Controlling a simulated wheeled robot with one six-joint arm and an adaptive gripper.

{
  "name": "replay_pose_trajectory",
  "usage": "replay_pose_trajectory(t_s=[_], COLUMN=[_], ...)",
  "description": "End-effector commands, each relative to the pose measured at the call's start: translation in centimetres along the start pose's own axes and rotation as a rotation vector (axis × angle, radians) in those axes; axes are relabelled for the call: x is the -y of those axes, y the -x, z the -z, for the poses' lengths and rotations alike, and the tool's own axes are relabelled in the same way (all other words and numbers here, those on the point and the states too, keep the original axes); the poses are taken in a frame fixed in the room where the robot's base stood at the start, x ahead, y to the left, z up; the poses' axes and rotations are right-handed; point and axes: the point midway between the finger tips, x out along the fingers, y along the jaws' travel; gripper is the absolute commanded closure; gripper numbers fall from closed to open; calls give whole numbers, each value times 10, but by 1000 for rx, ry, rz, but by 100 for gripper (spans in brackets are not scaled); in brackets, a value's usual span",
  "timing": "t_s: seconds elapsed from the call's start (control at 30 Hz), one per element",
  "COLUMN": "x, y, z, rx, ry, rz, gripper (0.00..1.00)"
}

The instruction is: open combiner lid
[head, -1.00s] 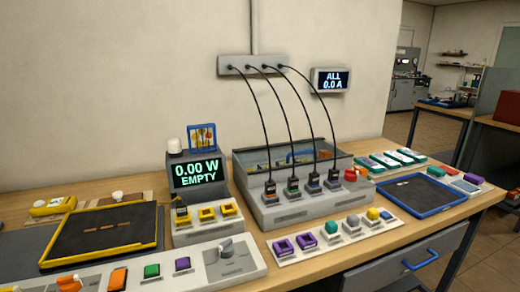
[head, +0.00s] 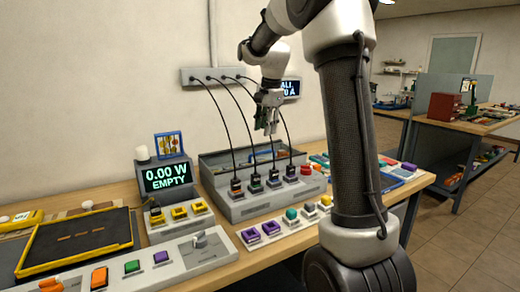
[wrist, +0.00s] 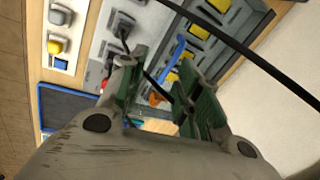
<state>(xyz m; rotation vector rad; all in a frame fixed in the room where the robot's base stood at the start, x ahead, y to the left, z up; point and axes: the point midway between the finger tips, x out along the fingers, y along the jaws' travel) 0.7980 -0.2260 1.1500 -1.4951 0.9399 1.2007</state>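The combiner is the long grey box (head: 246,207) on the bench. Several black cables run from a wall strip down to plugs along its front ledge. Behind the plugs is a recessed, walled section; I cannot clearly tell its lid from the box in the head view. In the wrist view a blue bar like a handle (wrist: 178,47) shows beyond my fingers, near yellow parts. My gripper (head: 265,124) hangs above the back of the box, fingers down. In the wrist view its green-padded fingers (wrist: 160,98) are apart, with nothing held. A dark cable shows close to the fingers.
The cables (head: 226,115) rise to the wall strip close to my gripper. A display unit reading 0.00 W EMPTY (head: 167,177) stands left of the box. A row of coloured buttons (head: 290,218) lies in front. The wall display (head: 290,88) is partly behind my arm.

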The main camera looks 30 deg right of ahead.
Motion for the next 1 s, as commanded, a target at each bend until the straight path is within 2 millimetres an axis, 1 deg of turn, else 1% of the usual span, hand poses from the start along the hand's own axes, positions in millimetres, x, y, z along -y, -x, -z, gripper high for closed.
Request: replay_pose_trajectory(t_s=[0.03,0.1,0.2,0.37,0.5,0.63,0.8,1.0], x=[12,24,32,34,34,33,33,33], y=[-14,-27,-38,-58,-83,-103,-116,-118], z=[11,20,28,30,30,29,29,29], rx=[4,6,8,9,9,9,8,7], ry=[-62,-133,-192,-213,-211,-210,-210,-209], rz=[-10,-16,-22,-25,-26,-26,-23,-22], gripper=[67,67,67,67,67,67,67,67])
